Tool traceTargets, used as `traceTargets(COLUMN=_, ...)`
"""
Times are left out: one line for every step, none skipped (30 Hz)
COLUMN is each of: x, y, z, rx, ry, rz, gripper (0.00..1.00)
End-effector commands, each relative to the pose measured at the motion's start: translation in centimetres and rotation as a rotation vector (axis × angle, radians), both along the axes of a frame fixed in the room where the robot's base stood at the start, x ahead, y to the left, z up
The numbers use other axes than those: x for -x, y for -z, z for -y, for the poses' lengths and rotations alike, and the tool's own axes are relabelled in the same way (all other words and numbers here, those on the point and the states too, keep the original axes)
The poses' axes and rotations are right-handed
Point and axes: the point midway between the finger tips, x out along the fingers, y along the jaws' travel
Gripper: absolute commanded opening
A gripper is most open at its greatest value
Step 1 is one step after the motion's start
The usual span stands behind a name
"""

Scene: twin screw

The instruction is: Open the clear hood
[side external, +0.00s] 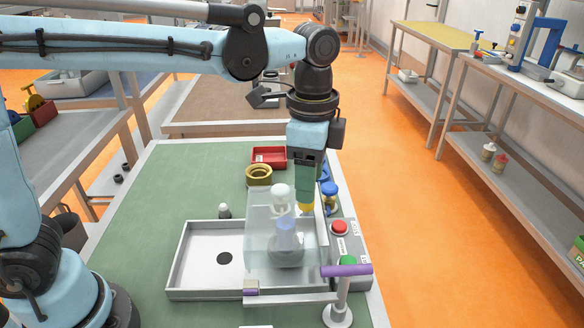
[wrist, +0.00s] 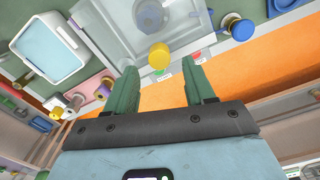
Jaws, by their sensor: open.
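The clear hood (side external: 262,232) stands on a shallow grey tray (side external: 178,268) on the green bench. A glass flask (side external: 287,247) shows through it, with a white round top (side external: 281,191). A yellow knob (side external: 305,208) is at the hood's upper right side; whether it is fixed to the hood is not clear. My gripper (side external: 306,190) points down just above this knob. In the wrist view, my gripper's green fingers (wrist: 161,72) are apart and empty, with the yellow knob (wrist: 159,56) showing between and beyond their tips.
A control box with a red button (side external: 340,227) and a green button (side external: 348,261) is right of the hood. A purple bar on a post (side external: 346,270) stands in front. Blue knobs (side external: 329,188), a brass ring (side external: 259,174) and a red bin (side external: 269,156) are behind.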

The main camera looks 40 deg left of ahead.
Motion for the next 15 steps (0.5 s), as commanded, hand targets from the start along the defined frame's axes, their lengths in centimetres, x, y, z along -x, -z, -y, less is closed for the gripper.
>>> traceTargets(x=0.0, y=0.7, z=0.0, rx=0.0, ry=0.0, rz=0.0, gripper=0.54)
traceTargets(x=0.0, y=1.1, z=0.0, rx=0.0, ry=0.0, rz=0.0, gripper=0.54)
traceTargets(x=0.0, y=1.5, z=0.0, rx=0.0, ry=0.0, rz=0.0, gripper=0.54)
traceTargets(x=0.0, y=1.8, z=0.0, rx=0.0, ry=0.0, rz=0.0, gripper=0.54)
traceTargets(x=0.0, y=2.1, z=0.0, rx=0.0, ry=0.0, rz=0.0, gripper=0.54)
traceTargets(x=0.0, y=2.4, z=0.0, rx=0.0, ry=0.0, rz=0.0, gripper=0.54)
traceTargets(x=0.0, y=2.5, z=0.0, rx=0.0, ry=0.0, rz=0.0, gripper=0.54)
traceTargets(x=0.0, y=2.7, z=0.0, rx=0.0, ry=0.0, rz=0.0, gripper=0.54)
traceTargets(x=0.0, y=2.8, z=0.0, rx=0.0, ry=0.0, rz=0.0, gripper=0.54)
traceTargets(x=0.0, y=2.9, z=0.0, rx=0.0, ry=0.0, rz=0.0, gripper=0.54)
traceTargets(x=0.0, y=3.0, z=0.0, rx=0.0, ry=0.0, rz=0.0, gripper=0.54)
traceTargets(x=0.0, y=3.1, z=0.0, rx=0.0, ry=0.0, rz=0.0, gripper=0.54)
traceTargets(x=0.0, y=3.1, z=0.0, rx=0.0, ry=0.0, rz=0.0, gripper=0.54)
traceTargets(x=0.0, y=3.1, z=0.0, rx=0.0, ry=0.0, rz=0.0, gripper=0.54)
traceTargets(x=0.0, y=3.1, z=0.0, rx=0.0, ry=0.0, rz=0.0, gripper=0.54)
